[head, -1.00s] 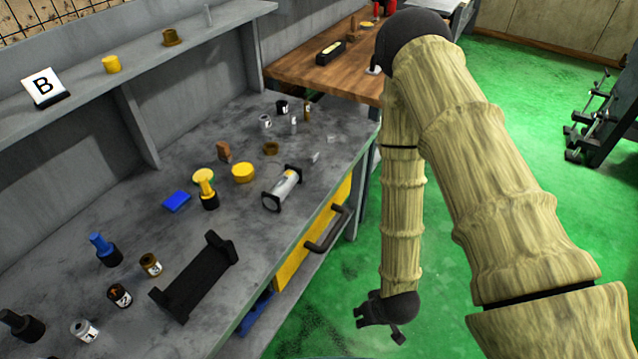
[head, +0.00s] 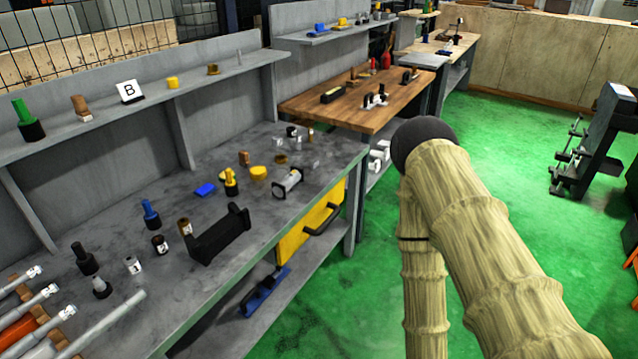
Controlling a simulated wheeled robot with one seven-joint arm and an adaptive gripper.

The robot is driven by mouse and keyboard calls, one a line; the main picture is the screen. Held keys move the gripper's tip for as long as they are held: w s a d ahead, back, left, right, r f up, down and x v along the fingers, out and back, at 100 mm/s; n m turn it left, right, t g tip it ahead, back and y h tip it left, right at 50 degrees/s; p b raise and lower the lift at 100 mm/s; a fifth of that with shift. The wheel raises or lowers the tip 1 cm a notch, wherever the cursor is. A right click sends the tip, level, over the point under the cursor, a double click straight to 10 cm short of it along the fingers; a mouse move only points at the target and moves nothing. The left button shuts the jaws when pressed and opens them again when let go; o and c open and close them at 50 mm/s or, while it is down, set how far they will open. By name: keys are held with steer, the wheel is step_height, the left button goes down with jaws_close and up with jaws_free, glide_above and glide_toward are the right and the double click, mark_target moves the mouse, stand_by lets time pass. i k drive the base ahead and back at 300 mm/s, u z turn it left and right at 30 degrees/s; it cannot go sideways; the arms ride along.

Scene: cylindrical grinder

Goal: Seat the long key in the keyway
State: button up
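I cannot pick out the long key or a keyway for certain at this size. A short silver shaft (head: 290,179) lies between black end plates on the grey bench (head: 330,157), near its front edge. An empty-looking black cradle (head: 219,238) stands nearer on the same bench. Small pale pieces (head: 304,150) lie behind the shaft, too small to identify. My arm hangs down at the right over the green floor, and my gripper is below the picture's bottom edge.
Several small labelled cylinders (head: 133,265) and coloured-handled tools (head: 151,214) crowd the bench. Long rods (head: 95,325) lie at the near left. A wooden bench (head: 375,113) stands beyond.

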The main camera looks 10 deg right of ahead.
mark_target(296, 174)
steer(key=z, duration=0.75)
steer(key=i, duration=1)
steer(key=u, duration=0.6)
steer(key=i, duration=0.6)
steer(key=u, duration=0.6)
